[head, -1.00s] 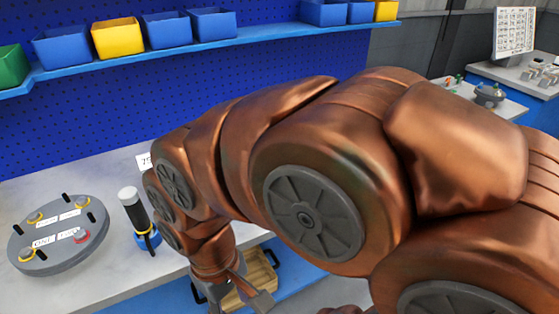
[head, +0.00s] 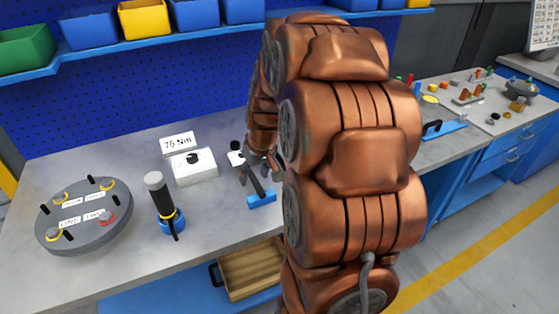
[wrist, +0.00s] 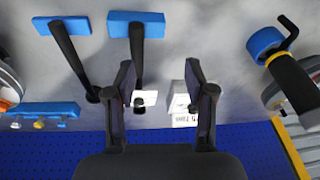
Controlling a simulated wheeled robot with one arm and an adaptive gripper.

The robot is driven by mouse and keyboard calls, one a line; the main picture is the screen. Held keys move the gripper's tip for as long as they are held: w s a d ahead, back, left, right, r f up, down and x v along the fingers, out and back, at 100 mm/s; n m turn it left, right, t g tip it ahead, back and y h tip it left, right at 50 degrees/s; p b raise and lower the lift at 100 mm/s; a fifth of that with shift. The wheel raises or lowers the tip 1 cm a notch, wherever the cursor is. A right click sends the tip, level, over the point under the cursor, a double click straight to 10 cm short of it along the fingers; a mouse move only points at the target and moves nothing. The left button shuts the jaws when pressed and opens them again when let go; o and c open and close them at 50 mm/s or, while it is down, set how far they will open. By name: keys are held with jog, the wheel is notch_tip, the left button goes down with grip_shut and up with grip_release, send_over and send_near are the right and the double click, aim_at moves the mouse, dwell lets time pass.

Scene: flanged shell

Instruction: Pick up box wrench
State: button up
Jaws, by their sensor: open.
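Two dark-shafted tools with blue end blocks show in the wrist view: one near the middle (wrist: 137,50) and one to its left (wrist: 68,45). Each shaft runs to a dark round end; I cannot tell which is the box wrench. The middle tool also seems to show in the head view, its blue block (head: 262,198) on the bench beside my arm. My gripper (wrist: 165,92) is open and empty, above the bench. Its left finger partly overlaps the middle tool's shaft end in the picture. In the head view the gripper (head: 262,163) is partly hidden by my arm.
A white box (head: 195,166) with a 75 Nm sign (head: 178,142) stands behind. A black cylinder with a blue ring (head: 160,205) and a round grey flange plate (head: 84,215) are left. A wooden drawer (head: 250,270) is below. Blue pegboard (head: 130,100) closes the back.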

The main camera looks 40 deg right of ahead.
jog(key=m+t+h, duration=0.1)
jog(key=m+h, duration=0.1)
send_near(282, 164)
jog(key=shift+s+d+f, duration=0.15)
jog(key=shift+s+f, duration=0.25)
jog(key=shift+f, duration=0.15)
jog(key=shift+s+d+f, duration=0.2)
jog(key=shift+s+f, duration=0.2)
jog(key=shift+f, duration=0.1)
jog(key=shift+w+p+x, duration=0.15)
jog(key=shift+p+x, duration=0.75)
jog(key=shift+x, duration=1)
jog(key=shift+w+p+x, duration=0.1)
jog(key=shift+p+x, duration=0.75)
jog(key=shift+x, duration=1.05)
jog(key=shift+a+r, duration=0.1)
jog(key=shift+r, duration=0.05)
grip_shut()
